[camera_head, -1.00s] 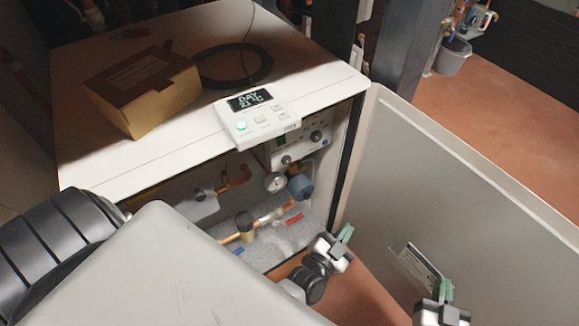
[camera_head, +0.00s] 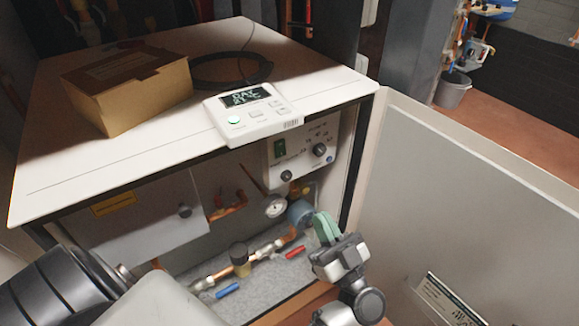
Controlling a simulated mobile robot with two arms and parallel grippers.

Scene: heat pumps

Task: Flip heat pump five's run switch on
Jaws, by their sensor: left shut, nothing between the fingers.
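The heat pump is a white cabinet (camera_head: 150,160) with its front open. Inside, under the top's front edge, is a white control panel (camera_head: 303,152) with black knobs. A small dark green rocker switch (camera_head: 280,148) sits at its upper left; I cannot tell its position. I cannot read a number five on the unit. My left gripper (camera_head: 325,229), with green fingertips, is shut and empty. In the picture it is below and right of the panel, near the blue pipe part, and apart from the switch. My right gripper is out of view.
A thermostat display (camera_head: 249,115) lies on the cabinet's top front edge, beside a cardboard box (camera_head: 130,92) and a coiled black cable (camera_head: 232,72). A gauge (camera_head: 276,206) and copper pipes sit below the panel. The open door (camera_head: 465,200) stands at the right.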

